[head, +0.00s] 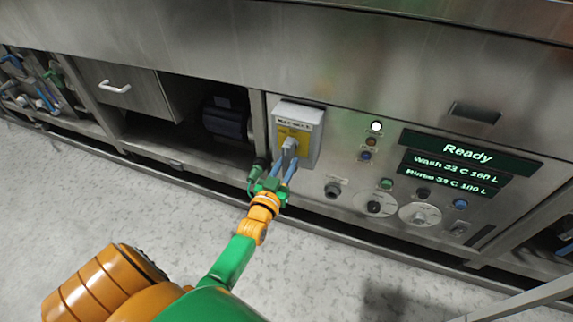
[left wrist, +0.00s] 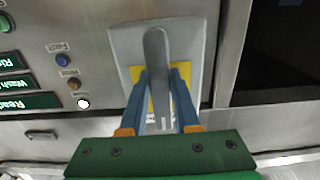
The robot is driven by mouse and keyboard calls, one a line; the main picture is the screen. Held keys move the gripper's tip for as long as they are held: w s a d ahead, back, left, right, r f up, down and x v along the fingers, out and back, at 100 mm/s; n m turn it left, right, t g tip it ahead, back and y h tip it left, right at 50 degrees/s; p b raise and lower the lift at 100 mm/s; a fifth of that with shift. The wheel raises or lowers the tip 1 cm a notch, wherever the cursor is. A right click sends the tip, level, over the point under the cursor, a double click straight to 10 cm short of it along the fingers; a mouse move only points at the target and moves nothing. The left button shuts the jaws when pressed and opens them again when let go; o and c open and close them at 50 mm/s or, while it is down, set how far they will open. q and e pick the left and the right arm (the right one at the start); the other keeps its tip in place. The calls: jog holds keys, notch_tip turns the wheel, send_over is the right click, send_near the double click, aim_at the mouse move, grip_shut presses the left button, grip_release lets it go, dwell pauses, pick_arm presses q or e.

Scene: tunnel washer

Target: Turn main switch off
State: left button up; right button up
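My left gripper (head: 287,164) is at the handle, one blue finger on each side. In the left wrist view its fingertips (left wrist: 161,72) appear closed against the handle's sides. My right gripper is in neither view.
Right of the switch are indicator lights, a display (head: 468,152) reading "Ready", and several knobs and buttons. Left is an open bay with a dark motor-like unit (head: 226,118), then a drawer (head: 125,95). The pale floor (head: 80,185) before the machine is clear.

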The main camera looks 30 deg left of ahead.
pick_arm(q)
grip_shut()
dwell(1.2)
